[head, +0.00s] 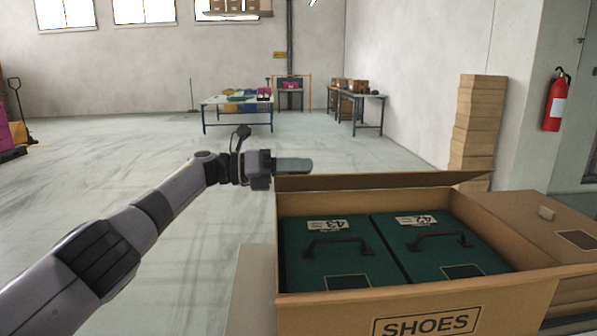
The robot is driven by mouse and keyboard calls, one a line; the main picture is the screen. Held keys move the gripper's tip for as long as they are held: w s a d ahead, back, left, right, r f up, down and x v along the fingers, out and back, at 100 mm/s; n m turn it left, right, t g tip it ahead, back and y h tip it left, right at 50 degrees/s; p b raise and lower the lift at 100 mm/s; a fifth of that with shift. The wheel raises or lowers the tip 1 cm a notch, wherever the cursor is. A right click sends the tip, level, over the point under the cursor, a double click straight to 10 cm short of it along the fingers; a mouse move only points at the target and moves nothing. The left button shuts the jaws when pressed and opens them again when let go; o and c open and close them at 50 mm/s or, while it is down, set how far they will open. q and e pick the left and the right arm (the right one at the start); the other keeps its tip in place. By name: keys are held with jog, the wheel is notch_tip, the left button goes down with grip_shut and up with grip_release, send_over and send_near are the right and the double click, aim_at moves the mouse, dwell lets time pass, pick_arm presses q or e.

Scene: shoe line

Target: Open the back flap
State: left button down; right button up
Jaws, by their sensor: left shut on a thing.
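An open cardboard box marked SHOES (540,284) stands in front of me. Its back flap (385,181) shows as a long narrow brown panel along the box's far edge, raised above the rim. My left gripper (294,167) is at the flap's left end, shut on it, with the fingers pointing right. Where the fingers meet the cardboard is partly hidden. Inside the box lie two dark green shoe boxes with black handles, labelled 43 (300,265) on the left and 42 (405,265) on the right. My right gripper is not in view.
Another closed cardboard box (520,222) is close on the right. Tables (236,101) and (357,96) are far back.

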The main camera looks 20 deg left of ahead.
pick_arm(q)
jog(key=shift+w+a+r, duration=0.1)
jog(key=shift+w+r, duration=0.1)
dwell(0.3)
jog(key=c, duration=1.3)
grip_release()
jog(key=shift+v, duration=3.6)
jog(key=shift+a, duration=0.1)
